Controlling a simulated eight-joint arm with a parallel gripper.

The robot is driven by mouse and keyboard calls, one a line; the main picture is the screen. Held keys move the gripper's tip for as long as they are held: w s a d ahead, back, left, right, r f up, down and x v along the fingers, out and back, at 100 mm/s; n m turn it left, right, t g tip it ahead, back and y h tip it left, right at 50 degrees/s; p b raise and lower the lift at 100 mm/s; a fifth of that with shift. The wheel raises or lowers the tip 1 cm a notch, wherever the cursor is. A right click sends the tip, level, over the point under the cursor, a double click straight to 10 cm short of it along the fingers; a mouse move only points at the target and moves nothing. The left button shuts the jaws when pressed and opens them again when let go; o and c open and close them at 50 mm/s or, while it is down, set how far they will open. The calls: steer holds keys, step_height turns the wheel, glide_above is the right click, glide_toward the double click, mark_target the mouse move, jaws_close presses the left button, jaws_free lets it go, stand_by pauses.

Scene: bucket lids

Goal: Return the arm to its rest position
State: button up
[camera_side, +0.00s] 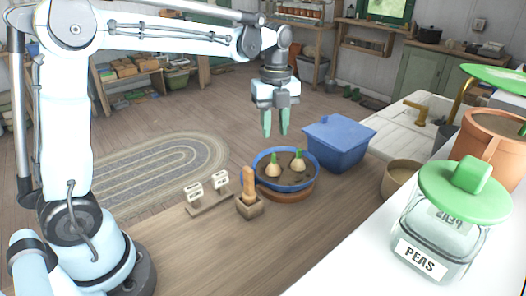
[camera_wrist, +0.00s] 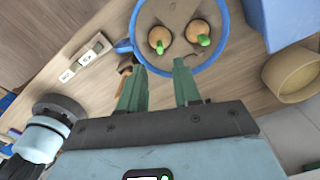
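My gripper (camera_side: 275,130) hangs in the air above the wooden table, pointing down, behind and above the blue bucket. Its two green fingers are apart, and nothing shows between them in the side view; the wrist view shows the gripper (camera_wrist: 160,85) open too. The blue round bucket (camera_side: 263,180) holds brown soil with two tan bulbs with green tips, and it sits on a brown base. The bucket's blue rim (camera_wrist: 139,52) shows beyond the fingers in the wrist view. My fingers do not touch the bucket.
A wooden dibber in a block (camera_side: 250,207) and a rack with white labels (camera_side: 208,197) stand left. A glass PEAS jar (camera_side: 450,215) stands at front right.

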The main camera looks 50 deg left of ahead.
mark_target(274, 153)
steer(key=shift+f, duration=3.45)
step_height(274, 153, up, 9)
steer(key=shift+f, duration=0.15)
step_height(274, 153, down, 9)
steer(key=shift+r, duration=1.55)
steer(key=shift+r, duration=2.65)
steer(key=shift+f, duration=0.85)
